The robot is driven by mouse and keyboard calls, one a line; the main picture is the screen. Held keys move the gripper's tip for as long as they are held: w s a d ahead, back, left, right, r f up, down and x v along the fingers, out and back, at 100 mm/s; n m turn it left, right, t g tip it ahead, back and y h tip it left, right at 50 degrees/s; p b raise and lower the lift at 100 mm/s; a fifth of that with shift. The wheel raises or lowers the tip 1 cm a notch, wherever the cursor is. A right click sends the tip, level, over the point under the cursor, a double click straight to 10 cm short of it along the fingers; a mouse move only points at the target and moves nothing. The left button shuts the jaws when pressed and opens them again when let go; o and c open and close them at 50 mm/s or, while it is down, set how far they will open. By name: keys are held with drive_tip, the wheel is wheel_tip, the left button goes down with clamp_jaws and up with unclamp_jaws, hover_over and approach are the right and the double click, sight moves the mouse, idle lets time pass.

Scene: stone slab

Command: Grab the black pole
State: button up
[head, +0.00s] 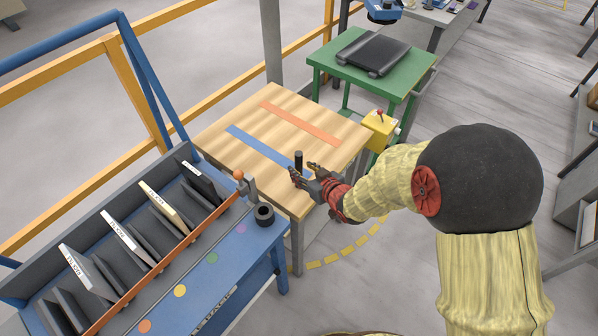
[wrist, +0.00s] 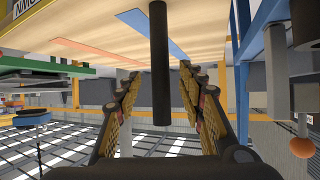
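The black pole (head: 298,160) is a short dark cylinder standing upright near the front corner of the wooden table (head: 262,150). In the wrist view, which is upside down, the black pole (wrist: 159,70) hangs down from the tabletop (wrist: 90,22) in the middle of the picture. My gripper (head: 303,174) is beside the pole at its near right side, above the table. In the wrist view my gripper (wrist: 160,78) is open, with one finger on each side of the pole's line and gaps on both sides. Whether the pole's shaft is fully between the fingertips is hard to tell.
A blue rack (head: 200,262) with upright panels stands at left, with a dark ring-shaped holder (head: 264,214) at its corner. A yellow box (head: 380,130) with a red-tipped lever sits at the table's right edge. A green table (head: 345,72) stands behind. Blue and orange strips lie flat on the tabletop.

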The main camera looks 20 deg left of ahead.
sight(301, 169)
drive_tip(key=b+x, duration=0.1)
drive_tip(key=x, duration=0.2)
drive_tip(key=shift+w+a+f, duration=0.1)
drive_tip(key=shift+a, duration=0.05)
drive_tip(key=c, duration=0.3)
clamp_jaws()
idle(0.4)
